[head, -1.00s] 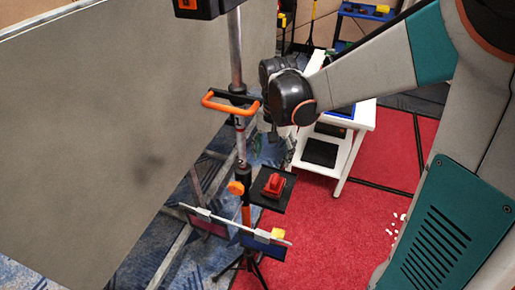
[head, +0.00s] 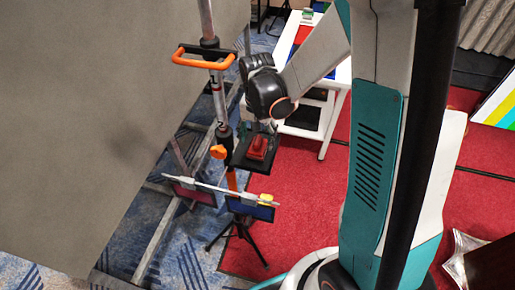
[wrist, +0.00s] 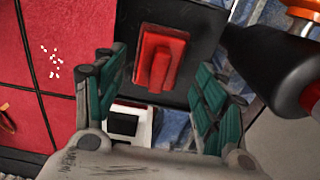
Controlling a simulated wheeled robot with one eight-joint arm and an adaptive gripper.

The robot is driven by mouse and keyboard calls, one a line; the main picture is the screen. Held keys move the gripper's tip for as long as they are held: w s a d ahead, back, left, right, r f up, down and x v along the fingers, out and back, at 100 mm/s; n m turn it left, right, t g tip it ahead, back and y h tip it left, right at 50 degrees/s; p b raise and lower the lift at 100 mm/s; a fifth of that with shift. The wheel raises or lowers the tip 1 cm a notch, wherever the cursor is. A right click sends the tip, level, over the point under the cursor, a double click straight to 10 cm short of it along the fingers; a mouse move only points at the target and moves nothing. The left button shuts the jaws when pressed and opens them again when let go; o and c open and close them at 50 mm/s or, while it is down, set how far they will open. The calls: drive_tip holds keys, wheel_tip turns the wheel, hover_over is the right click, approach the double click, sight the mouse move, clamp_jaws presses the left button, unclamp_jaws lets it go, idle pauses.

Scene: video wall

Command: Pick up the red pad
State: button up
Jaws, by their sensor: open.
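The red pad (head: 258,147) has a raised ridge like a handle and lies on a small black platform (head: 241,157) fixed to the upright pole. In the wrist view the red pad (wrist: 161,45) is at top centre on the black platform (wrist: 205,20). My gripper (wrist: 162,62) is open, its two teal-sided fingers spread left and right of the pad's line, with nothing between them that I can see held. In the head view my wrist hangs just above the pad and the fingers are hard to make out.
An orange handle (head: 203,57) and orange knob (head: 218,152) stick out from the pole close to the left. A large grey panel (head: 90,110) stands at left. A white table (head: 318,128) is behind. A lower shelf holds a yellow block (head: 266,198). Red floor is open at right.

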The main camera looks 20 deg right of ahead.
sight(258, 140)
wheel_tip(258, 140, down, 3)
drive_tip(key=shift+r, duration=0.2)
drive_tip(key=shift+c, duration=0.2)
drive_tip(key=c, duration=1.1)
drive_tip(key=shift+r, duration=0.15)
wheel_tip(258, 140, up, 20)
drive_tip(key=p, duration=0.4)
drive_tip(key=shift+p, duration=0.35)
